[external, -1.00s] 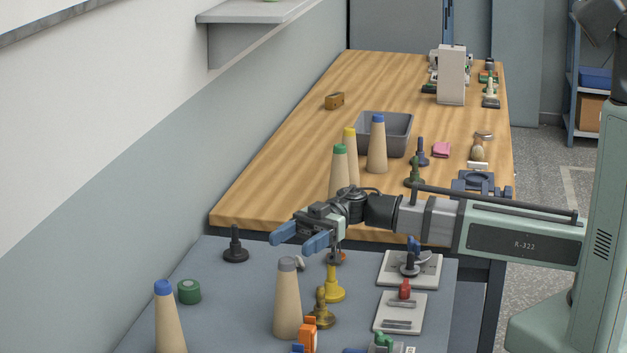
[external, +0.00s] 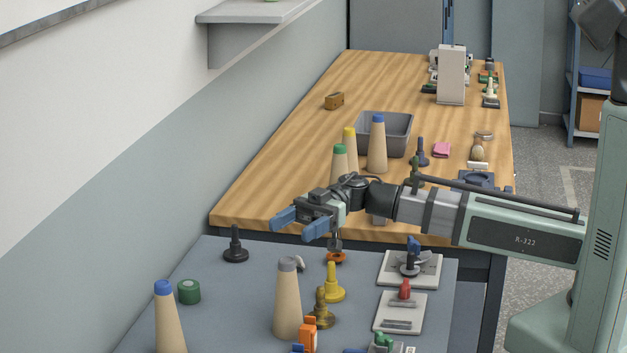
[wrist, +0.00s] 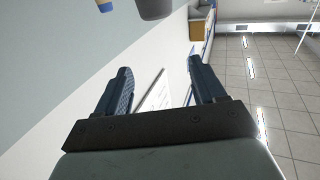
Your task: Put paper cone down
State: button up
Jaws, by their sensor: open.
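Several paper cones stand upright. A blue-topped cone (external: 169,320) and a grey-topped cone (external: 288,305) stand on the grey-blue table in front. A green-topped cone (external: 340,168), a yellow-topped cone (external: 350,146) and another blue-topped cone (external: 377,148) stand on the wooden table behind. The frames do not show which cone the task means. My gripper (external: 292,228) is open and empty, above the far part of the grey-blue table. Its two blue fingers point left, apart from every cone. In the wrist view, nothing is between the fingers (wrist: 158,85).
A grey bin (external: 400,128) stands behind the cones on the wooden table. A dark peg (external: 235,248), a green roll (external: 189,291), a yellow peg (external: 333,288) and white plates (external: 399,314) occupy the front table. A wall borders the left side.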

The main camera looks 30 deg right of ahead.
aim_at(283, 270)
jog(key=w+d+f, duration=0.3)
jog(key=d+f, duration=0.4)
jog(key=d, duration=0.1)
jog(key=shift+x, duration=7.15)
jog(key=shift+s, duration=0.1)
grip_shut()
